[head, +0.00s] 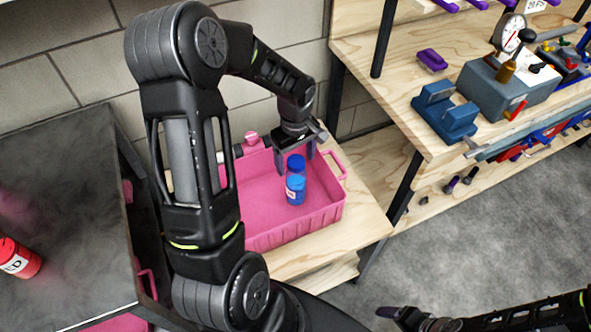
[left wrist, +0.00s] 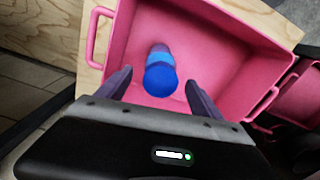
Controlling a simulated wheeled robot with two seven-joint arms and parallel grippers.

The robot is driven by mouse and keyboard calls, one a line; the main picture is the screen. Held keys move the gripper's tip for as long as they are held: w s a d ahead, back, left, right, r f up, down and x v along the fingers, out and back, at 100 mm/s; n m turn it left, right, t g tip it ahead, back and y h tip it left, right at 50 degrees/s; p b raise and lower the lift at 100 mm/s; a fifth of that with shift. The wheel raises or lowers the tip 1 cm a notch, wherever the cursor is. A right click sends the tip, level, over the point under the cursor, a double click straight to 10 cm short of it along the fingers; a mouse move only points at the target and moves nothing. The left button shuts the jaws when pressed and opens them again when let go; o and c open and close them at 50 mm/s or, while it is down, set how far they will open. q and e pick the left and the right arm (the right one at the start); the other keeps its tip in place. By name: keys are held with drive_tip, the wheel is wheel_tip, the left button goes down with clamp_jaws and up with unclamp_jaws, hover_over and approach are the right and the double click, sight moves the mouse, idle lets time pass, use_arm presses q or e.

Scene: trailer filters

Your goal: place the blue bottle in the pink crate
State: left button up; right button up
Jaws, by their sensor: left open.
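The blue bottle (head: 295,186) stands upright inside the pink crate (head: 290,229), toward its right side. The crate rests on a light wooden shelf. My left gripper (head: 296,150) is above the crate, with its fingers spread apart and the bottle just below and in front of them. In the left wrist view the bottle (left wrist: 160,72) shows its blue cap between the two dark fingers (left wrist: 160,88), with clear space on each side. The crate floor and walls (left wrist: 218,45) surround it. My right gripper (head: 402,316) is low at the bottom right, and its jaws are unclear.
A black table (head: 60,200) at left holds a red bottle (head: 18,258). A workbench (head: 385,50) at right carries a blue vise (head: 445,112), a grey box and several tools. Grey floor (head: 480,225) is open at the lower right. A block wall stands behind.

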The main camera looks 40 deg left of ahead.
use_arm(q)
wheel_tip(320, 180, up, 5)
drive_tip(key=shift+f, duration=0.15)
drive_tip(key=shift+f, duration=0.1)
idle(0.6)
